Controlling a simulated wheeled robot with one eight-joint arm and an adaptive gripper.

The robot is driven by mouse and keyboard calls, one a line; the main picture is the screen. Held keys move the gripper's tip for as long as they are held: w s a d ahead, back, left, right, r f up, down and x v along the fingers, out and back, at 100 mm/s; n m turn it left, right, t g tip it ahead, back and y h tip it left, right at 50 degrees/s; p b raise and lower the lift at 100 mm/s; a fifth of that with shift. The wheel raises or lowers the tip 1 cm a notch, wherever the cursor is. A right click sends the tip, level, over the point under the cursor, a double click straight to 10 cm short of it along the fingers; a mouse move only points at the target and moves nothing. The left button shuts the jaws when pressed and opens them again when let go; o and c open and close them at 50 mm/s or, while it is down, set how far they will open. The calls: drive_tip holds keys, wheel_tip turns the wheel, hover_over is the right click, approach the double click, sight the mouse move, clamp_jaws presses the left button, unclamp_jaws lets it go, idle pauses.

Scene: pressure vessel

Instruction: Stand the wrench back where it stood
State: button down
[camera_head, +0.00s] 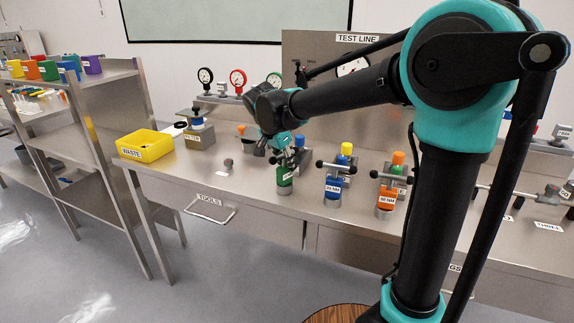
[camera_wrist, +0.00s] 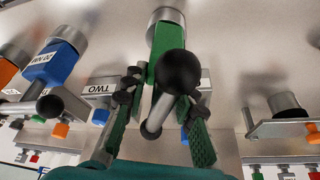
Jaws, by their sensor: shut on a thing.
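The green wrench (camera_head: 284,177) stands upright at the front of the steel bench, a grey socket at its foot; I cannot tell whether it rests on the bench or hangs just above. My gripper (camera_head: 286,152) is shut on its upper part from above. In the wrist view the gripper (camera_wrist: 160,100) has a green-padded finger on each side of the wrench (camera_wrist: 166,42), with its crossbar and black ball end between them. The fingers hide part of the wrench. A blue wrench (camera_head: 334,187) and an orange wrench (camera_head: 387,197) stand to the right.
A yellow waste bin (camera_head: 145,146) sits at the bench's left end. A small grey knob (camera_head: 228,163) stands left of the green wrench. Test blocks and gauges line the back. A shelf rack (camera_head: 110,130) stands left.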

sight(276, 158)
drive_tip(key=c, duration=1.2)
unclamp_jaws()
drive_tip(key=shift+f, duration=0.1)
drive_tip(key=v, duration=1.2)
drive_tip(key=shift+s, duration=0.15)
